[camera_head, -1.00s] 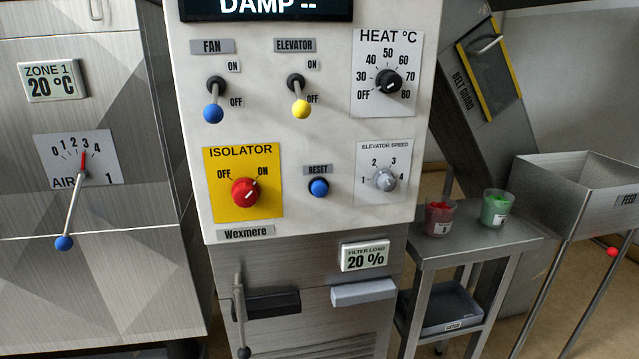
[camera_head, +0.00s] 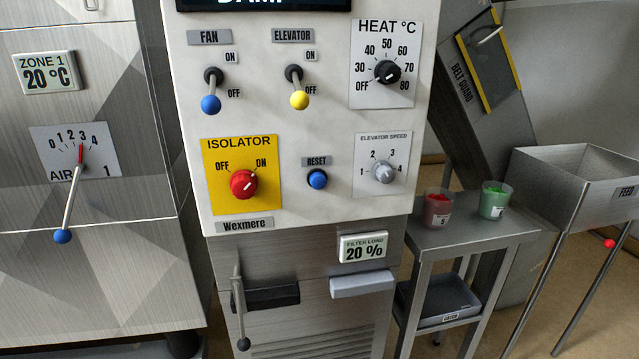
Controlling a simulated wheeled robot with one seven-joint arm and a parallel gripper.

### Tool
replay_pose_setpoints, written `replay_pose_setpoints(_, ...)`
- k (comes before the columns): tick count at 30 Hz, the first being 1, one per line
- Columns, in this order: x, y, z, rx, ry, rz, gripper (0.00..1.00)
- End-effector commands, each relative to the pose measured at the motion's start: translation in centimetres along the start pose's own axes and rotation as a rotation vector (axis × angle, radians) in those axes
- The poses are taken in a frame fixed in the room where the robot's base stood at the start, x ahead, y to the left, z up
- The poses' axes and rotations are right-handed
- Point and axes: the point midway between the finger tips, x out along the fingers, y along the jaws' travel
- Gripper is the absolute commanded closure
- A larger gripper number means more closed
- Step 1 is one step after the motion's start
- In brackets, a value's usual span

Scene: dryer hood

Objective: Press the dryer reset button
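The blue round reset button (camera_head: 317,179) sits on the lower middle of the white control panel (camera_head: 330,215), below a grey label reading RESET (camera_head: 316,161). It lies between the yellow isolator plate with its red knob (camera_head: 243,183) and the elevator speed dial (camera_head: 383,172). The button stands out from the panel and nothing covers it. My gripper is not in view.
Fan (camera_head: 211,103) and elevator (camera_head: 299,99) levers and a heat knob (camera_head: 387,72) stick out above the button. Below are a dark handle (camera_head: 258,297) and a grey handle (camera_head: 362,284). A steel side table (camera_head: 455,237) with two cups stands right.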

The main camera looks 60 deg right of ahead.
Motion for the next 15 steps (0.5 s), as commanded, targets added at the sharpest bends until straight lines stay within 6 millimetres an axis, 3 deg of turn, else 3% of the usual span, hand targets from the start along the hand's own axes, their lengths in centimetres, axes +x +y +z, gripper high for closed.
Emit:
replay_pose_setpoints(9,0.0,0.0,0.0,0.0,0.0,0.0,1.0)
replay_pose_setpoints(15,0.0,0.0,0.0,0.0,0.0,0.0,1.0)
